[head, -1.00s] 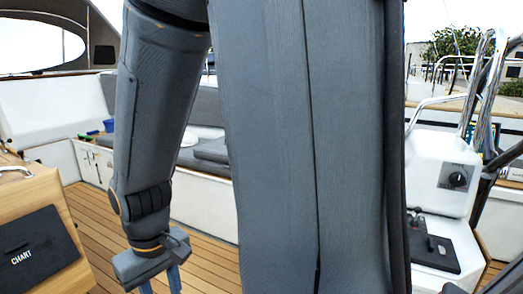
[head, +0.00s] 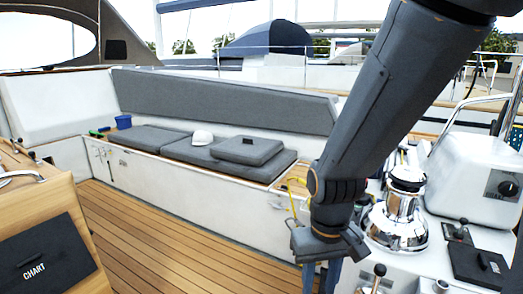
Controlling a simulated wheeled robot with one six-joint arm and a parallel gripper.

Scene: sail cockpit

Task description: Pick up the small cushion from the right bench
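The small cushion (head: 246,151) is a dark grey square pad lying flat on the long grey seat cushions of the bench (head: 172,177). A small dark object rests on its top. My gripper (head: 321,277) hangs at the lower middle right, pointing down, nearer to me than the bench and apart from the cushion. Its fingers run out of the bottom edge, and two are seen spread with a gap between them. Nothing shows between the visible parts of the fingers.
A white cap (head: 202,138) lies left of the small cushion, and a blue bucket (head: 123,121) stands further left. A chrome winch (head: 398,215) is close to my gripper's right. A wooden chart table (head: 45,205) is at left. The teak floor (head: 170,245) between is clear.

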